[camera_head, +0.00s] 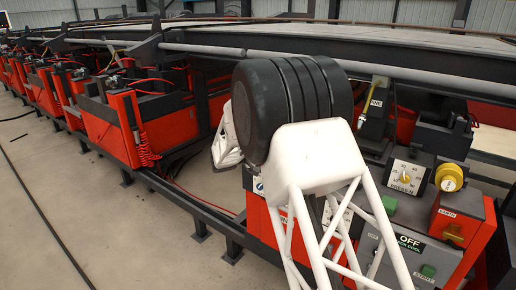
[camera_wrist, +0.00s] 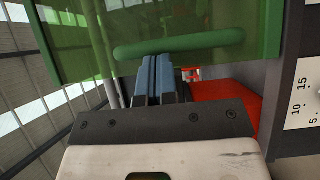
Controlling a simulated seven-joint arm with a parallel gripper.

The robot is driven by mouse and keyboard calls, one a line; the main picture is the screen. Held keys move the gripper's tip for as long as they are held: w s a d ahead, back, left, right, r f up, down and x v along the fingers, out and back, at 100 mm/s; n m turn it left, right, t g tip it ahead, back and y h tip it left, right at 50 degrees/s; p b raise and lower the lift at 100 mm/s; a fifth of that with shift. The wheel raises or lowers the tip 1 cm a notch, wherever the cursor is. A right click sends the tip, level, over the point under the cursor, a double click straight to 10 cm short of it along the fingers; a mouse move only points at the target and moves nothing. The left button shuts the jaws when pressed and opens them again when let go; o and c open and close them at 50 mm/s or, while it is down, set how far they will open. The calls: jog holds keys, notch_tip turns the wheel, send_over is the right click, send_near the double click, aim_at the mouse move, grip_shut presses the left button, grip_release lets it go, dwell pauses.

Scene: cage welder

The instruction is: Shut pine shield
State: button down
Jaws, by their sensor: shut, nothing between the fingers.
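The pine shield (camera_wrist: 80,40) is a see-through green panel across the top of the wrist view. A rounded green handle bar (camera_wrist: 200,41) runs across its lower part. My gripper (camera_wrist: 158,62) has blue-grey fingers that are shut with nothing between them. The fingertips are right at the bar's lower edge in the picture; I cannot tell whether they touch it. The shield's upper part is out of the wrist view. In the head view my black and white arm hides the gripper, and I cannot make out the shield there.
A long grey rail (camera_head: 420,76) crosses behind. A red housing (camera_wrist: 242,102) is close right of my fingers.

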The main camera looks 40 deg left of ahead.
jog(key=d, duration=1.5)
jog(key=shift+d, duration=0.15)
jog(key=w+a+v, duration=0.1)
jog(key=a+v, duration=0.1)
jog(key=v, duration=1)
jog(key=shift+a, duration=0.4)
jog(key=shift+d, duration=0.1)
